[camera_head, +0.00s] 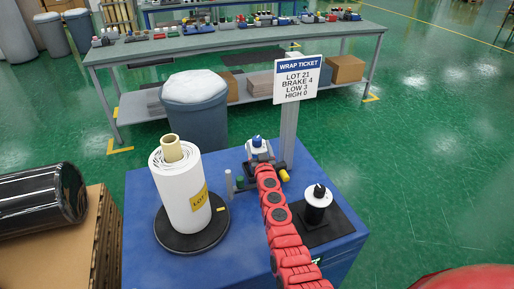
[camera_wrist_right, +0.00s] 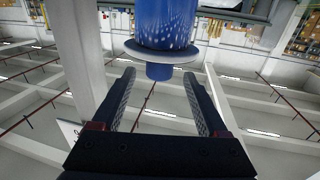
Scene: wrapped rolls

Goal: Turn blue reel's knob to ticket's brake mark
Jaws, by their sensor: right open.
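The wrap ticket (camera_head: 297,80) stands on a grey post and reads LOT 21, BRAKE 4, LOW 3, HIGH 0. The blue reel (camera_head: 258,142) is small beside the post, at the far end of my red right arm. In the right wrist view the blue reel (camera_wrist_right: 167,22) has a pale round flange (camera_wrist_right: 160,53) and a short blue knob (camera_wrist_right: 159,72). My right gripper (camera_wrist_right: 158,75) is open, its fingertips on either side of the knob, with gaps showing. I cannot read any brake marks. My left gripper is out of view.
On the blue cabinet (camera_head: 145,230), a white roll (camera_head: 180,195) stands on a black disc at left; a white-and-black reel (camera_head: 317,205) stands at right. A small yellow cylinder (camera_head: 284,175) lies by my wrist. A black wrapped roll (camera_head: 35,203) lies at far left.

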